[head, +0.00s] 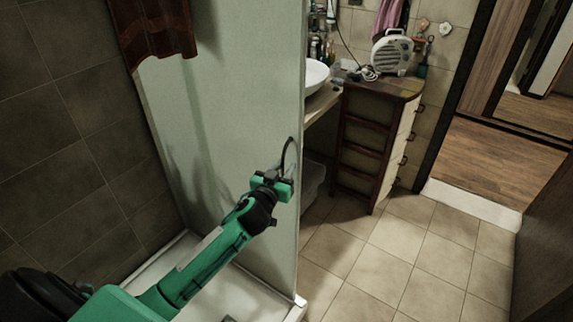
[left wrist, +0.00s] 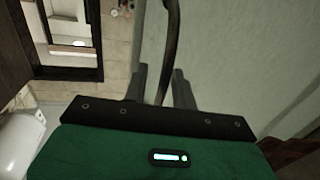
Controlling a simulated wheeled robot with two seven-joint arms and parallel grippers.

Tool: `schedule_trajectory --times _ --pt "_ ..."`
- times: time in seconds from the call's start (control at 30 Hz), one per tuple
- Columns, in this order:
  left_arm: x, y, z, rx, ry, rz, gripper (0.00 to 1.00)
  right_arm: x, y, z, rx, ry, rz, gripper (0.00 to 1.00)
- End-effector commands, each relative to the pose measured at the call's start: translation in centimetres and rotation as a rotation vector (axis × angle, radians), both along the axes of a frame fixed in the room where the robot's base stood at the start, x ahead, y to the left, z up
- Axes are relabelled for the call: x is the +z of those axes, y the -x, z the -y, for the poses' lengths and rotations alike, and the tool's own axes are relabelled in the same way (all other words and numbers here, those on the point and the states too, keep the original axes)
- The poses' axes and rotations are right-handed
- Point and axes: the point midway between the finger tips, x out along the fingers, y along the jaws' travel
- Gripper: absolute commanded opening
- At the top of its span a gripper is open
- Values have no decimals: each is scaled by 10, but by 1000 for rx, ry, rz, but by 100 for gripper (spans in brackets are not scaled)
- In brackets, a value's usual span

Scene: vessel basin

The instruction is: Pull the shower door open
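The shower door (head: 235,110) is a pale, frosted panel standing upright; it also fills the right of the left wrist view (left wrist: 240,60). Its dark curved handle (head: 291,152) is near the panel's right edge. My left gripper (head: 279,181) is at the lower part of the handle. In the left wrist view, the handle (left wrist: 171,40) runs down between the two fingertips of the left gripper (left wrist: 160,80). The fingers are apart, with a gap showing beside the handle. Firm contact is not visible. My right gripper is not in view.
A shower tray (head: 225,290) lies below the panel. Right of it are a white basin (head: 316,75) and a wooden cabinet (head: 372,125) bearing a pale appliance (head: 392,53). The tiled floor (head: 400,250) in front is clear. A doorway opens at the far right.

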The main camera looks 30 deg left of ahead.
Motion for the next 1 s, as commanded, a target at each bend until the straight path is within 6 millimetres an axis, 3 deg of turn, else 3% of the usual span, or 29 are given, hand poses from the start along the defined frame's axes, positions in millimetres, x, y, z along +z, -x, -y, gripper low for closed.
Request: schedule_trajectory --times 0.2,0.33,0.67,0.87,1.0 --pt "0 0 0 0 0 0 25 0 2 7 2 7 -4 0" --pt "0 0 0 -1 0 0 0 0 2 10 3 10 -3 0" --pt "0 -1 -3 -1 1 0 0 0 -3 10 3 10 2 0" --pt "0 -5 -33 6 -1 0 0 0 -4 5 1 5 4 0" --pt "2 -11 -72 10 -3 1 0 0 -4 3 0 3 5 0"
